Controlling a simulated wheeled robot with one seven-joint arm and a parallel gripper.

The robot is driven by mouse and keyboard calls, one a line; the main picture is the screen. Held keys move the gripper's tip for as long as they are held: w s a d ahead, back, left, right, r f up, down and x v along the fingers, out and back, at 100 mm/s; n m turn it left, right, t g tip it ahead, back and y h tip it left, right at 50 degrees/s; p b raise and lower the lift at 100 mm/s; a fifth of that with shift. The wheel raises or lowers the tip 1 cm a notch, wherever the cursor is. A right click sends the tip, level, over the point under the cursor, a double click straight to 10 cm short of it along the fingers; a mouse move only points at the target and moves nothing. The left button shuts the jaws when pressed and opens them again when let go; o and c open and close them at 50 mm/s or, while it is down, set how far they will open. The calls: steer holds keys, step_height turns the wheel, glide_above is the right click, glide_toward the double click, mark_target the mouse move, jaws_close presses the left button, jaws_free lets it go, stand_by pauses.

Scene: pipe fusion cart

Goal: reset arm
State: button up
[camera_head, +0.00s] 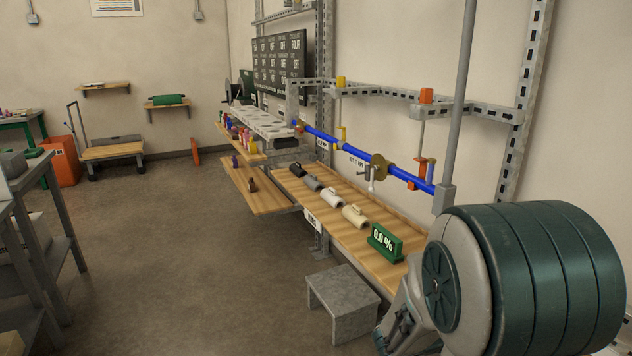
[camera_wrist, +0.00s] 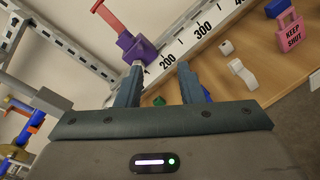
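In the wrist view my gripper (camera_wrist: 158,85) has its two fingers spread apart, with nothing visible held between them. Beyond the fingertips are a wooden board (camera_wrist: 222,68) and a white scale strip (camera_wrist: 190,38) marked 200, 300 and 400. A purple block (camera_wrist: 136,48) is close to the left finger; whether they touch cannot be told. In the head view a large dark green and grey part of my arm fills the lower right, and my gripper is not visible there.
A grey step stool (camera_head: 343,303) stands below. A pink "KEEP SHUT" tag (camera_wrist: 291,34) shows in the wrist view. The floor at left centre is clear.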

steer(key=s+a+m+g+y+p, duration=0.3)
steer(key=s+a+m+g+y, duration=0.25)
steer(key=s+m+y, duration=0.45)
steer(key=a+r+m+t+y+p, duration=0.1)
steer(key=a+r+m+t+y, duration=0.1)
steer(key=a, duration=0.5)
steer(key=s+a+r+m+t+y+p, duration=0.1)
steer(key=a+r+m+y+p, duration=0.1)
steer(key=a, duration=0.6)
steer(key=shift+s+r+t+y, duration=0.35)
steer(key=shift+r+y, duration=0.15)
steer(key=shift+y, duration=0.7)
steer(key=shift+w, duration=0.1)
steer(key=shift+c, duration=0.3)
